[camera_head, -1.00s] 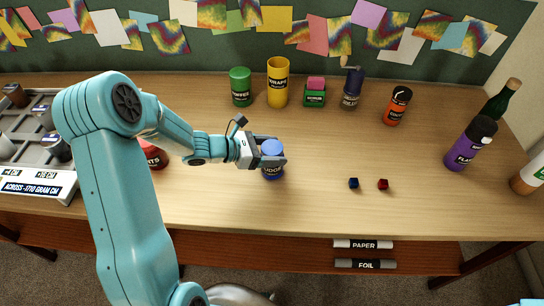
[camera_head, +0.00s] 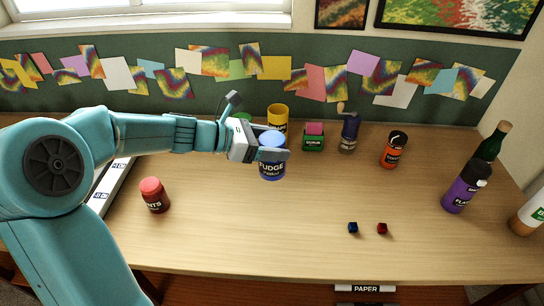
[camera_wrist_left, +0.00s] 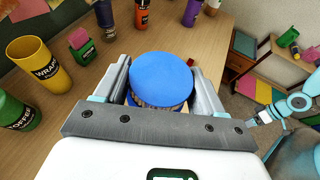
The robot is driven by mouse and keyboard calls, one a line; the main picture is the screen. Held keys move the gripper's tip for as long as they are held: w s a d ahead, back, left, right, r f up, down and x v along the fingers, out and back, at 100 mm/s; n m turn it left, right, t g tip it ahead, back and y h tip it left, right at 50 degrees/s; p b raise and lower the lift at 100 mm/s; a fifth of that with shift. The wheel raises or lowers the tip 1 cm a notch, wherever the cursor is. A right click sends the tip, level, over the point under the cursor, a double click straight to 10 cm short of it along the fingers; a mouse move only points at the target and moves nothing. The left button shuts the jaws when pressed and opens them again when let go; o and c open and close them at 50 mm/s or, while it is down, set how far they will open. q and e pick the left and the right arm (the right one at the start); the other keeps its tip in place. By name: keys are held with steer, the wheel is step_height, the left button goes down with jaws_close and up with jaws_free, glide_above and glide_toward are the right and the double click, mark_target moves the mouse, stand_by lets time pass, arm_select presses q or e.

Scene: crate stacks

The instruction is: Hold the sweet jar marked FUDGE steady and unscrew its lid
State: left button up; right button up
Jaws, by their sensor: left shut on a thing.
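The FUDGE jar (camera_head: 271,170) is blue with a blue lid (camera_head: 271,139) on top. It is upright and appears to be held above the table. My left gripper (camera_head: 272,153) is shut on it from the left, with a finger across its upper part. In the left wrist view the round blue lid (camera_wrist_left: 161,80) lies between the two fingers of the left gripper (camera_wrist_left: 160,88), and the jar's body is mostly hidden under it. My right gripper (camera_wrist_left: 255,121) shows small at the right of that view, away from the jar; its jaws are too small to judge.
A red jar (camera_head: 153,197) stands left of the FUDGE jar. The yellow WRAPS tin (camera_head: 277,112), a green item (camera_head: 314,143), a blue grinder (camera_head: 349,135) and an orange jar (camera_head: 393,152) stand behind. Two small cubes (camera_head: 353,228) lie front right. The table's middle front is clear.

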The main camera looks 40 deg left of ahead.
arm_select(q)
steer(key=shift+r, duration=0.3)
steer(key=shift+o, duration=1.4)
steer(key=c, duration=0.6)
